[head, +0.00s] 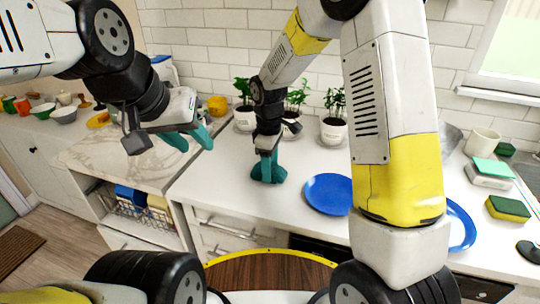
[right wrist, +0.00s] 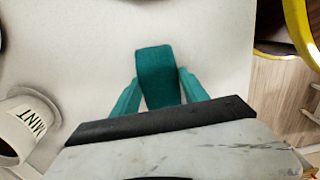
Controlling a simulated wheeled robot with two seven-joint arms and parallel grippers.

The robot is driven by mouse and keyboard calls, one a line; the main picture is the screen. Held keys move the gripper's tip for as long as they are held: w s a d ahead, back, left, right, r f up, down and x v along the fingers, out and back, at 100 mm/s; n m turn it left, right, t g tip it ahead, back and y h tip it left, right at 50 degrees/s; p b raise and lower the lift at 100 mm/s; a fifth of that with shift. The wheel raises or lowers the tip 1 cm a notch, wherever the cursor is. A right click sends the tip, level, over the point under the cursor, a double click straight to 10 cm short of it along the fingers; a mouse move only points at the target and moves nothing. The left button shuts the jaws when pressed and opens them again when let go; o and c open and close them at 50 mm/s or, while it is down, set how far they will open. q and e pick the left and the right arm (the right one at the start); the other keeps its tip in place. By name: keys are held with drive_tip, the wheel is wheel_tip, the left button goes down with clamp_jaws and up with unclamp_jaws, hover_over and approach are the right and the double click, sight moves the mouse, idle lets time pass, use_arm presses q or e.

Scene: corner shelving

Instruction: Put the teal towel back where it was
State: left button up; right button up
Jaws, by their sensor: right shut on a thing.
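The teal towel (right wrist: 157,75) is a dark teal folded piece between the two lighter teal fingers of my right gripper (right wrist: 160,95). In the head view my right gripper (head: 268,170) points down at the white counter, with its tips at or just above the surface; whether the towel touches the counter I cannot tell. The towel is hard to tell apart from the fingers there. My left gripper (head: 189,138) hangs over the marble-topped part at the left, its fingers apart and empty.
Potted herbs (head: 333,131) line the wall; a pot marked MINT (right wrist: 25,125) is close by. A blue plate (head: 328,194) lies to the right, partly behind my arm. Sponges (head: 508,208) and a cup (head: 482,142) stand far right.

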drive_tip(key=shift+f, duration=0.1)
drive_tip(key=o, duration=1.3)
wheel_tip(320, 180, up, 12)
drive_tip(key=s+d+r+m+t+y, duration=0.1)
drive_tip(key=s+d+r+m+t, duration=0.1)
drive_tip(key=s+d+r+m, duration=0.5)
drive_tip(key=s+d+r+m+t, duration=0.1)
drive_tip(key=s+d+m+t, duration=0.1)
drive_tip(key=s, duration=0.4)
drive_tip(key=s+d+r+m+t+y, duration=0.1)
drive_tip(key=s+d+r+m+t, duration=0.1)
drive_tip(key=s+d+m, duration=0.2)
drive_tip(key=shift+s+d+m, duration=0.4)
drive_tip(key=shift+s, duration=0.85)
